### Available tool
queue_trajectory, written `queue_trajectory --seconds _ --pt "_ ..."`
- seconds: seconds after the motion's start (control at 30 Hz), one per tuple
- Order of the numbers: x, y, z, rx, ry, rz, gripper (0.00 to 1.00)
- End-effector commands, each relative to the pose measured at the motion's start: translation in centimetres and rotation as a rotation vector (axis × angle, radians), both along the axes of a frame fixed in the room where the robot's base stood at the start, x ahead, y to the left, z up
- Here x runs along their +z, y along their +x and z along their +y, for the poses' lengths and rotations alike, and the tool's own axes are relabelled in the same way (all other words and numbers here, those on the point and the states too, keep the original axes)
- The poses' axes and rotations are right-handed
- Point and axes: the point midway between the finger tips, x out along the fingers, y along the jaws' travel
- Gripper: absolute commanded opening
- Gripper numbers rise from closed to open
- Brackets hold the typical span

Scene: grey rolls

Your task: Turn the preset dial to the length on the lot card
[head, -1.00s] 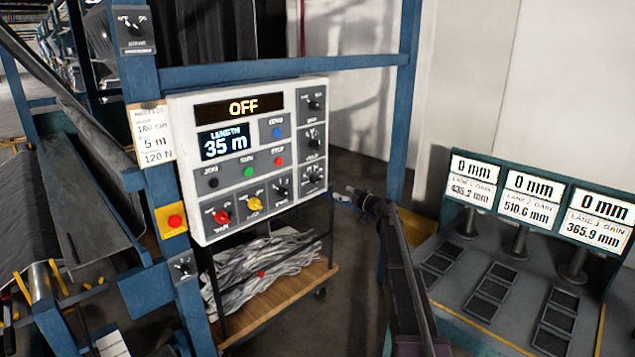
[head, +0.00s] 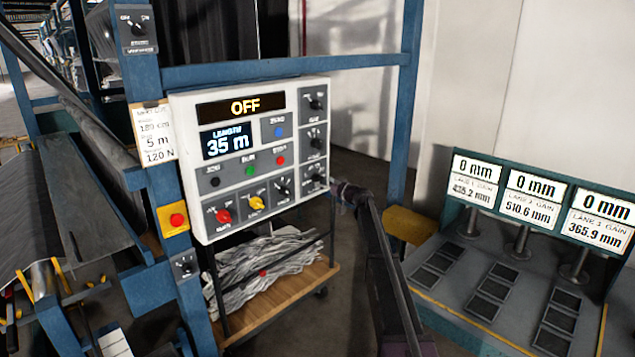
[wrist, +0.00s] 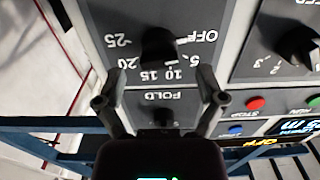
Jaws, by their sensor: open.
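The preset dial (wrist: 158,46) is a black knob ringed by OFF, 5, 10, 15, 20 and 25, upside down in the wrist view. In the head view it appears to be the lowest knob (head: 318,178) in the panel's right column. My gripper (wrist: 160,84) is open, with one fingertip on each side just short of the knob; contact cannot be told. In the head view, my gripper (head: 338,188) is at the panel's lower right edge. The upper display (head: 243,107) reads OFF. The knob's pointer is unclear.
The fold knob (wrist: 163,116) sits close by, between my fingers in the wrist view. Coloured buttons (head: 250,170) and other knobs share the panel. A blue post (head: 404,130) stands behind my arm. A console with three readouts (head: 530,200) is at right.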

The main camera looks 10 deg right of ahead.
Motion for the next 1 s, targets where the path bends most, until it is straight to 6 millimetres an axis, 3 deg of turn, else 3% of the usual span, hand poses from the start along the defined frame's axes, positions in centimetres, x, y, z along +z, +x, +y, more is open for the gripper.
queue_trajectory --seconds 0.2,0.67,0.93,1.0 --pt "0.0 1.9 1.2 -0.001 0.000 0.000 0.89" --pt "0.0 2.3 1.6 -0.002 0.000 0.000 0.89" --pt "0.0 2.3 1.5 -0.002 0.000 0.000 0.12" --pt "0.0 2.3 1.5 -0.002 0.000 0.000 0.07"
